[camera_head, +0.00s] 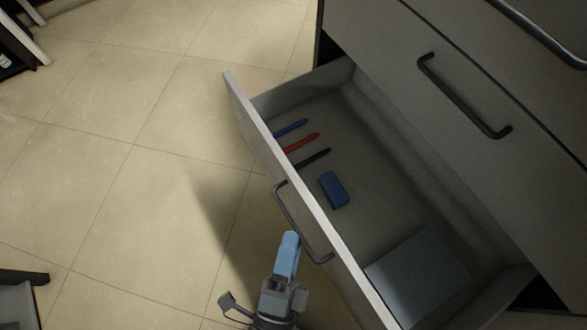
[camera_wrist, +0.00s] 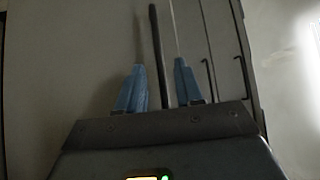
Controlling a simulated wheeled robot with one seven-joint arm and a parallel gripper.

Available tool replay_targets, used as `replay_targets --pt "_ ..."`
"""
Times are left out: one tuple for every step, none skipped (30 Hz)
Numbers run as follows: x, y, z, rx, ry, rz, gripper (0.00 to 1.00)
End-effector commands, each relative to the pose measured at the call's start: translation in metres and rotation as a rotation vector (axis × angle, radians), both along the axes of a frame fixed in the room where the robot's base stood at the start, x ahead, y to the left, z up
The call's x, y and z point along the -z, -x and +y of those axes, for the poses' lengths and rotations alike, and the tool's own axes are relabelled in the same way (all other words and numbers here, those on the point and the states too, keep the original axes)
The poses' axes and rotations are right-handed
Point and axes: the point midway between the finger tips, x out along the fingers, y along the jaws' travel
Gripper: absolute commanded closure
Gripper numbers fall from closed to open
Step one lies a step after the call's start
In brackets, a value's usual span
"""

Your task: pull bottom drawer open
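The bottom drawer (camera_head: 258,118) stands pulled well out from the cabinet. Its dark bar handle (camera_head: 287,205) is on the outer face of the drawer front. My gripper (camera_head: 290,238) is beside that front, with its blue fingers at the lower part of the handle. In the wrist view, my gripper (camera_wrist: 158,66) has its two blue fingers spread apart. The dark handle bar (camera_wrist: 157,40) runs between them, with a gap visible on each side. I cannot tell whether any part of the gripper touches the drawer.
Inside the drawer lie a blue pen (camera_head: 291,129), a red pen (camera_head: 302,142), a black pen (camera_head: 313,157), a dark blue block (camera_head: 333,189) and a pale blue flat item (camera_head: 418,278). The closed drawer above has a handle (camera_head: 462,97). Tiled floor (camera_head: 130,170) at left is clear.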

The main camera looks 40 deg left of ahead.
Motion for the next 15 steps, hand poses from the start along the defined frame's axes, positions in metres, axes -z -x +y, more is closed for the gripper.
replay_targets --pt "0.002 0.01 -0.004 -0.003 0.002 0.003 0.64" --pt "0.003 0.014 -0.006 -0.002 0.002 0.003 0.64" --pt "0.004 0.02 -0.009 -0.001 0.002 0.004 0.64" --pt "0.005 0.024 -0.011 -0.002 0.002 0.003 0.64" --pt "0.005 0.028 -0.013 -0.002 0.002 0.003 0.64" --pt "0.006 0.034 -0.016 -0.002 0.002 0.003 0.64" --pt "0.007 0.037 -0.017 -0.002 0.002 0.003 0.64" --pt "0.007 0.04 -0.019 -0.002 0.002 0.003 0.64" --pt "0.007 0.043 -0.02 -0.001 0.002 0.001 0.64" --pt "0.007 0.045 -0.021 -0.001 0.002 0.001 0.64" --pt "0.008 0.046 -0.022 0.0 0.001 0.0 0.64" --pt "0.008 0.048 -0.023 0.0 0.001 0.0 0.64" --pt "0.008 0.049 -0.024 -0.001 0.001 0.001 0.64" --pt "0.008 0.049 -0.024 0.0 0.001 0.0 0.64" --pt "0.008 0.05 -0.024 0.0 0.001 0.0 0.64"
